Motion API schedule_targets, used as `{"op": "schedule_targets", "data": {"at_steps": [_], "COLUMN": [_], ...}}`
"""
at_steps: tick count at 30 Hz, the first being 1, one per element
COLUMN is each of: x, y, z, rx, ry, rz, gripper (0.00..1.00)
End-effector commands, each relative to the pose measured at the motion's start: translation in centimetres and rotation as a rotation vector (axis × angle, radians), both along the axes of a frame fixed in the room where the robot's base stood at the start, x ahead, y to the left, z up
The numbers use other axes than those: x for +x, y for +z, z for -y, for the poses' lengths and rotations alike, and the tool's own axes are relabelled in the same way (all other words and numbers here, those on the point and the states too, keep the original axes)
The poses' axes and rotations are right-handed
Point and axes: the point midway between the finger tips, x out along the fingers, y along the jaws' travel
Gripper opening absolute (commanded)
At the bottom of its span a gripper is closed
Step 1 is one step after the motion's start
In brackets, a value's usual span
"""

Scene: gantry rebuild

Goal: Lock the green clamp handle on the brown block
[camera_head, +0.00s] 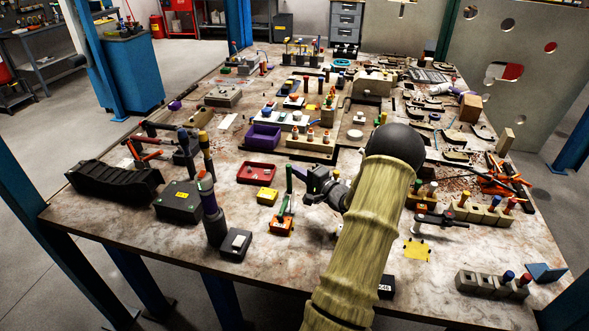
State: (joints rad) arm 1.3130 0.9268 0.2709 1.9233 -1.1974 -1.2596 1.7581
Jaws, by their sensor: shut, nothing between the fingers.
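A toggle clamp with an upright green handle (289,180) stands near the front middle of the table. Its base is a small orange-brown block (281,231). The handle points up, and the lower clamp parts are too small to make out clearly. My gripper (304,178) is shut and empty, just right of the upper part of the green handle. Whether it touches the handle cannot be told from this view. My arm hides the table to the right of the gripper.
A yellow box (267,196) and a red tray (257,172) lie behind and left of the clamp. A dark box (235,245) and a tall dark cylinder (212,215) stand to the left. Bare tabletop lies in front of the clamp.

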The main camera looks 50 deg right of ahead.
Motion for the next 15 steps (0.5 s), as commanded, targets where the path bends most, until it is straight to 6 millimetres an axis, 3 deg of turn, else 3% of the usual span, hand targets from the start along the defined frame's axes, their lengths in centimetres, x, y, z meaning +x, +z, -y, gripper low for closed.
{"op": "schedule_targets", "data": {"at_steps": [15], "x": [0.15], "y": [0.02], "z": [0.31], "rx": [0.001], "ry": [0.0], "rz": [-0.001], "gripper": [0.0]}}
